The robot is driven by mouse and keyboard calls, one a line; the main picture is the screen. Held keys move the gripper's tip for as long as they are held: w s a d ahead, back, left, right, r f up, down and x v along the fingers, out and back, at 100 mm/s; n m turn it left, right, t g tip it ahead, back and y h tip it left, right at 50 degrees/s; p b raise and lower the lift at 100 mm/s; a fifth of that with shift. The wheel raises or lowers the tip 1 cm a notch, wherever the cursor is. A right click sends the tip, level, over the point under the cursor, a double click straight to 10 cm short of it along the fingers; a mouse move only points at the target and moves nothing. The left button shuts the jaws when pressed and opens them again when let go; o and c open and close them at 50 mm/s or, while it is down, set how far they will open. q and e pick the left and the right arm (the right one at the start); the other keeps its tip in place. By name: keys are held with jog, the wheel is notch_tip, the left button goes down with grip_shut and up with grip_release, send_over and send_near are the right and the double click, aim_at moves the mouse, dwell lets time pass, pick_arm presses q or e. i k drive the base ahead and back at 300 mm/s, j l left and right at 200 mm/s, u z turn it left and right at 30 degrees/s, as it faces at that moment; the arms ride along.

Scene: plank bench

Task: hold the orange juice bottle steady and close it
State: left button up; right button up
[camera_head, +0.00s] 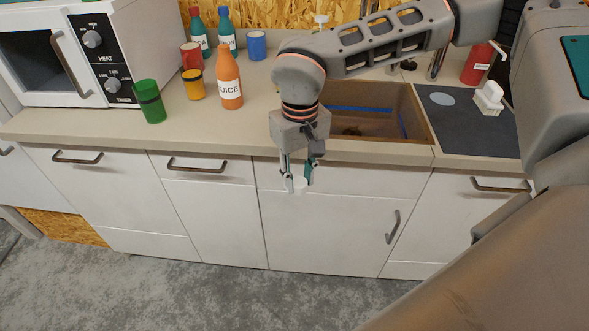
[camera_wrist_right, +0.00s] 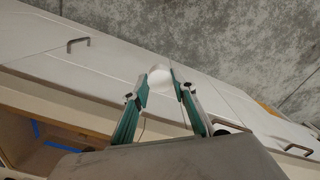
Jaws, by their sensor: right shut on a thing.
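The orange juice bottle (camera_head: 230,82) stands upright on the counter, left of the sink, with its label facing me. Its narrow neck shows no separate cap. My right gripper (camera_head: 300,180) is in front of the counter edge, below the sink, pointing down. It is shut on a small white cap (camera_head: 300,186), held at the fingertips. In the right wrist view the white cap (camera_wrist_right: 160,75) shows between the green fingers of my right gripper (camera_wrist_right: 163,88). Nothing grips the bottle. My left gripper is not in view.
A green cup (camera_head: 150,102), a yellow cup (camera_head: 194,85), a red cup (camera_head: 191,56) and a blue cup (camera_head: 256,46) stand around the bottle. Two teal bottles (camera_head: 227,34) are behind. The microwave (camera_head: 140,45) is left, the sink (camera_head: 425,127) right.

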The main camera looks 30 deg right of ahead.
aim_at(227, 72)
jog(key=z, duration=0.5)
jog(key=i+j+z, duration=0.1)
jog(key=j+z, duration=0.55)
jog(key=z, duration=0.2)
jog(key=j+z, duration=0.3)
jog(key=j, duration=0.55)
jog(key=j+z, duration=0.1)
jog(key=j, duration=0.9)
